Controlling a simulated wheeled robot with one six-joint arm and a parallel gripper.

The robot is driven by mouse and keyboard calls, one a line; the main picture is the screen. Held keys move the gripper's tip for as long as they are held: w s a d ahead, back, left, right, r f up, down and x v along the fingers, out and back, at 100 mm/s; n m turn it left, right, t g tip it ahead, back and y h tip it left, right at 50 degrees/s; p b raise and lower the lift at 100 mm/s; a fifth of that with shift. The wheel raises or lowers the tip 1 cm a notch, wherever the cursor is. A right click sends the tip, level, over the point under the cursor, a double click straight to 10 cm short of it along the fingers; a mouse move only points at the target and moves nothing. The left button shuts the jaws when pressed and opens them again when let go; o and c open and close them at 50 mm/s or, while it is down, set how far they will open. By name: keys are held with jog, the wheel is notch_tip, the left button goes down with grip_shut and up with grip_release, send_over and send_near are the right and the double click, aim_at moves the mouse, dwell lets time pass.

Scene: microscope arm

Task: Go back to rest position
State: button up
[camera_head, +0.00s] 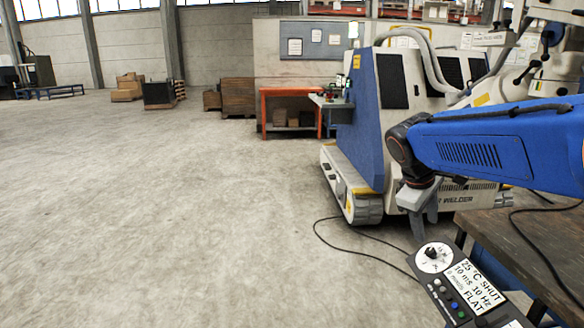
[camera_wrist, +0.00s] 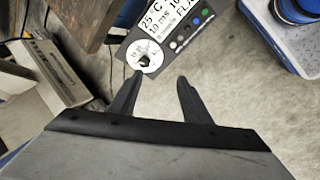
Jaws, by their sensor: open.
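My gripper (camera_head: 422,222) hangs from the end of my blue arm at the right of the head view, pointing down. In the wrist view my gripper (camera_wrist: 160,82) shows two dark fingers spread apart with nothing between them. A grey control panel (camera_head: 462,285) with a white dial (camera_head: 434,257), a label and coloured buttons lies just below the gripper in the head view. The panel also shows in the wrist view (camera_wrist: 172,28), with its white dial (camera_wrist: 146,56) close to the left fingertip. I cannot tell for sure whether the finger touches the dial.
A dark wooden table (camera_head: 520,245) stands at the right beside the panel. A large blue and white machine (camera_head: 375,125) stands behind my arm. A black cable (camera_head: 345,235) lies on the floor. An orange bench (camera_head: 290,108) stands farther back.

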jog(key=s+a+f+m+y, duration=0.1)
jog(key=s+a+f+m, duration=0.1)
jog(key=s, duration=0.5)
jog(key=s+a+f+m+t+y, duration=0.1)
jog(key=s+a+f+m+y, duration=0.1)
jog(key=s, duration=0.5)
jog(key=s+a+f+m+t+y, duration=0.1)
jog(key=s+a+f+m, duration=0.1)
jog(key=s+f, duration=0.4)
jog(key=shift+s+a+m+y, duration=0.3)
jog(key=shift+s+m, duration=0.4)
jog(key=shift+s, duration=0.3)
